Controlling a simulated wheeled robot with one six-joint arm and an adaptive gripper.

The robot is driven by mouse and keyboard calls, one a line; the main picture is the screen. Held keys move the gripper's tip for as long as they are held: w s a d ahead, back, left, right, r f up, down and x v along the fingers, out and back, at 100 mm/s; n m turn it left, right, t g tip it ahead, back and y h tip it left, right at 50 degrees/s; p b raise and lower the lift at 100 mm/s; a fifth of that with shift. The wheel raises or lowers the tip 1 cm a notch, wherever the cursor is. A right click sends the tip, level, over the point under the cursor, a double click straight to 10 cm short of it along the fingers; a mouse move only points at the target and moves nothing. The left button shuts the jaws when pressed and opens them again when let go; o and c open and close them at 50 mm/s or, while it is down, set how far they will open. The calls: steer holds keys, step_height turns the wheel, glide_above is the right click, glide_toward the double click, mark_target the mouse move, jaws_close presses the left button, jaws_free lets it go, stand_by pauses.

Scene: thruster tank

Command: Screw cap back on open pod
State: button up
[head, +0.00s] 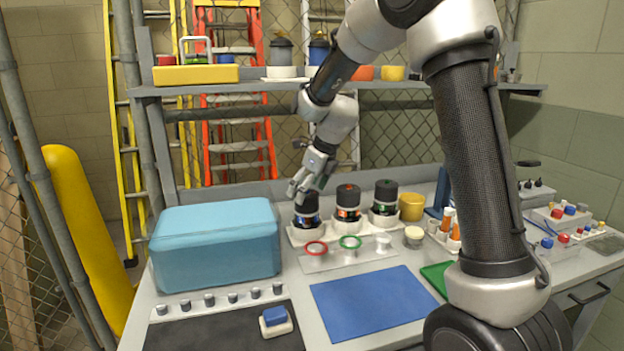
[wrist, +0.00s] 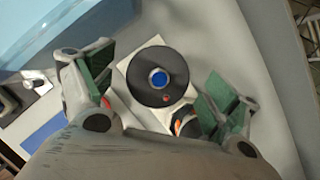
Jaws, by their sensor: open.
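Three dark pods stand upright in a white holder (head: 297,238): a blue-banded pod (head: 307,212) at left, an orange-banded pod (head: 348,204) in the middle and a green-banded pod (head: 384,198) at right. My gripper (head: 301,188) is open and empty, just above the blue-banded pod and hiding part of its top in the head view. In the wrist view, the round black top (wrist: 158,77) of that pod, with a blue centre and small red dot, lies between the spread green-padded fingers. Part of the orange-banded pod (wrist: 186,124) shows near the right finger. I cannot make out a loose cap.
A red ring (head: 316,248), a green ring (head: 350,242) and a small white cup (head: 383,241) sit in front of the holder. A large blue box (head: 215,246) stands close at left. A yellow cup (head: 411,207) is at right; a blue mat (head: 372,302) lies clear in front.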

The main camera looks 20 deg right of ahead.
steer(key=shift+x, duration=1.25)
steer(key=c, duration=1.1)
steer(key=o, duration=1.1)
steer(key=shift+s+r, duration=0.1)
steer(key=shift+r, duration=0.05)
